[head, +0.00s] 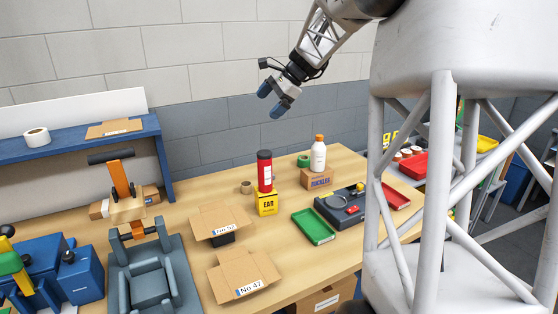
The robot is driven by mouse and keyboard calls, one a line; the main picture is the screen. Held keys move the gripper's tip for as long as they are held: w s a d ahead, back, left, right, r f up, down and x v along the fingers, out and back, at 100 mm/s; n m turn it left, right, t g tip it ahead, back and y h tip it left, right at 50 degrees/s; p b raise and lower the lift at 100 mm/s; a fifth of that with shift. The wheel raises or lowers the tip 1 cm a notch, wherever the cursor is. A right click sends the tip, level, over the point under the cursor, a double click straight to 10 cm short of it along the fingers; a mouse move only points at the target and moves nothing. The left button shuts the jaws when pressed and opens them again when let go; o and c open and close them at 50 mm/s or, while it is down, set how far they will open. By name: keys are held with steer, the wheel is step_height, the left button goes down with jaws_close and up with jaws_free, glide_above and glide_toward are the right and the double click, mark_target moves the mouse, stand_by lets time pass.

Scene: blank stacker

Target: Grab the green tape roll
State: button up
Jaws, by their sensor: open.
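My gripper (271,99) has blue fingertips and hangs in the air well above the table, up and to the left of the roll. Its fingers are apart and nothing is between them.
The white bottle (318,157) stands on a cardboard box (317,178). A red and black canister (264,171) stands on a yellow box (267,203), with a brown tape roll (247,187) beside it.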

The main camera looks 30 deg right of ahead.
steer(key=w+d+f+m+t+y, duration=0.1)
steer(key=w+d+f+m+t, duration=0.3)
steer(key=d, duration=0.7)
steer(key=w+d+f+m+g+y, duration=0.1)
steer(key=w+d+f+m, duration=0.15)
steer(key=w+d, duration=0.65)
steer(key=w+d+f+m+t+y, duration=0.1)
steer(key=w+d+f+m+t, duration=0.2)
steer(key=d, duration=0.9)
glide_toward(304, 161)
steer(key=shift+m+g, duration=0.25)
steer(key=shift+g, duration=0.15)
steer(key=w, duration=0.4)
steer(key=shift+d+f, duration=0.1)
steer(key=shift+f, duration=0.5)
steer(key=shift+x, duration=1.35)
